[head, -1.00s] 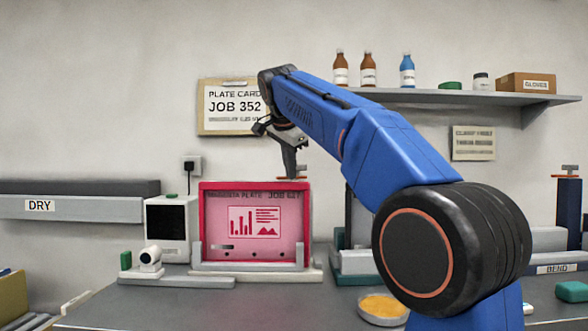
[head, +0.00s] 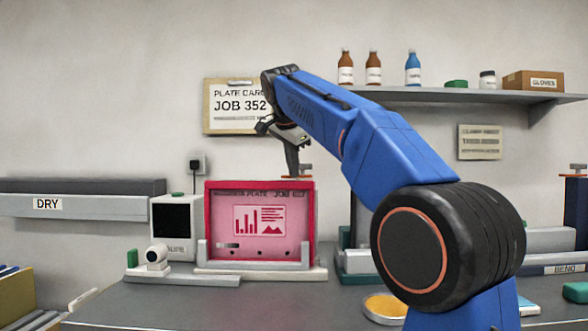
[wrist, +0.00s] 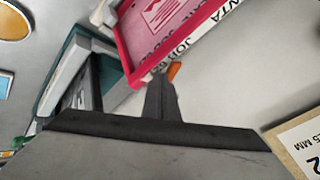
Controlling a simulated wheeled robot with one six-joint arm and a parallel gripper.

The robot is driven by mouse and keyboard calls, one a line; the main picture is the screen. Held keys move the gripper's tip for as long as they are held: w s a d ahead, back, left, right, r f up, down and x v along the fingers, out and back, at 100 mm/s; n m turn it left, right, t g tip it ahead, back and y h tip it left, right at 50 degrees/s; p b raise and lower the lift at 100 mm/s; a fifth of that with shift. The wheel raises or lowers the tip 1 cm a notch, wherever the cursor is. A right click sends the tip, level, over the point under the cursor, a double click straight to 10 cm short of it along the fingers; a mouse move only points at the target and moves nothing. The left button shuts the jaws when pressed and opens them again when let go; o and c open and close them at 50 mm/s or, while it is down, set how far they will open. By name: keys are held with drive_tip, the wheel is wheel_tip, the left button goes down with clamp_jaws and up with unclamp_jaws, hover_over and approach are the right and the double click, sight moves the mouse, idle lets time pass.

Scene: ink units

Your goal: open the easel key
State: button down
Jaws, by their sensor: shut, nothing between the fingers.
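The easel key (head: 301,178) is a small orange bar at the top right corner of the pink-framed plate (head: 259,225), which stands upright on a grey easel base (head: 262,266). In the wrist view a bit of the orange key (wrist: 174,70) shows just behind my fingertips, mostly hidden by them. My gripper (head: 292,172) points down at the key and is shut, with nothing held. Its dark fingers (wrist: 160,82) also show in the wrist view. I cannot tell whether they touch the key.
A small white camera (head: 154,256) and a white box with a dark screen (head: 174,228) stand left of the plate. A dish of orange powder (head: 385,308) sits at the front. A clipboard (head: 236,106) hangs behind my gripper. The bench front left is clear.

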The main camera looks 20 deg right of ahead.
drive_tip(key=shift+w+a, duration=0.2)
drive_tip(key=shift+w, duration=0.1)
drive_tip(key=shift+w+a, duration=0.25)
drive_tip(key=shift+w, duration=0.3)
drive_tip(key=shift+w+a, duration=0.2)
drive_tip(key=shift+w, duration=0.3)
